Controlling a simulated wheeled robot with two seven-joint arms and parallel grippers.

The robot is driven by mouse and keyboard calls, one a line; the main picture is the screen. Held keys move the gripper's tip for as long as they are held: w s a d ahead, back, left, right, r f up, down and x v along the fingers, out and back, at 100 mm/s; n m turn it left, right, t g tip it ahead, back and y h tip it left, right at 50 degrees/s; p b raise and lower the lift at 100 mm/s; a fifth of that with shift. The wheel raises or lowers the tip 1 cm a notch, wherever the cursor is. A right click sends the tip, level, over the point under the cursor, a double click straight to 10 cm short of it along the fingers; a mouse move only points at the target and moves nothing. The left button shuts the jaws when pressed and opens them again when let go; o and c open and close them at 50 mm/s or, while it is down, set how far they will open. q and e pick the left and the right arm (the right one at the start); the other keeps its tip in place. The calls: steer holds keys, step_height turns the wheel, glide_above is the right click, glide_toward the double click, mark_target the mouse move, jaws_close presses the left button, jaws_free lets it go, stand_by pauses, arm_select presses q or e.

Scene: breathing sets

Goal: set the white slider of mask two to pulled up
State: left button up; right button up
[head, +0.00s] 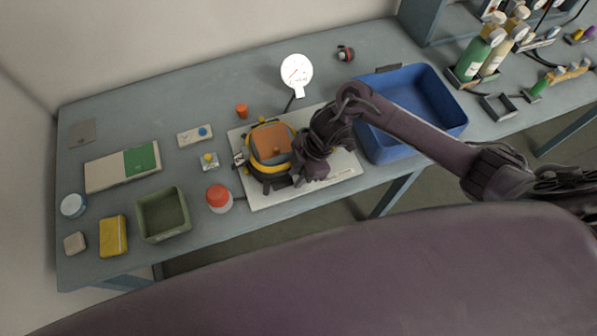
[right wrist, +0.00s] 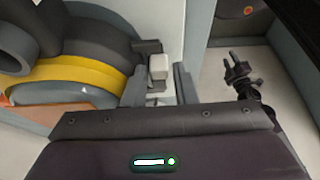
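The mask (head: 270,146), with an orange front and a yellow band, lies on the white board (head: 265,201) on the table. I cannot read a number on it. My right gripper (head: 294,181) is at the mask's right side. The right wrist view shows the mask's yellow band (right wrist: 75,73) at left. There the white slider (right wrist: 158,67) stands between the two fingertips of my right gripper (right wrist: 159,88). The fingers look open, with gaps beside the slider. A small dark pronged part (right wrist: 242,76) beyond the table edge looks like my left gripper; its fingers are unclear.
A blue bin (head: 440,118) is right of the board. A round white gauge (head: 297,71) stands behind it. A red-capped jar (head: 219,198), a green tray (head: 163,229) and a yellow block (head: 113,236) are at left. Bottles (head: 473,59) stand at far right.

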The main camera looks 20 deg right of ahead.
steer(key=c, duration=0.5)
arm_select(q)
steer(key=shift+s, duration=0.2)
arm_select(e)
jaws_close()
arm_select(q)
steer(key=shift+s, duration=0.1)
arm_select(e)
steer(key=a, duration=0.2)
steer(key=shift+a+r+p, duration=0.1)
steer(key=shift+a+p, duration=0.2)
steer(key=shift+a, duration=0.05)
arm_select(q)
steer(key=shift+s+r, duration=0.1)
steer(key=shift+r, duration=0.1)
arm_select(e)
steer(key=shift+a, duration=0.4)
steer(key=o, duration=0.6)
jaws_free()
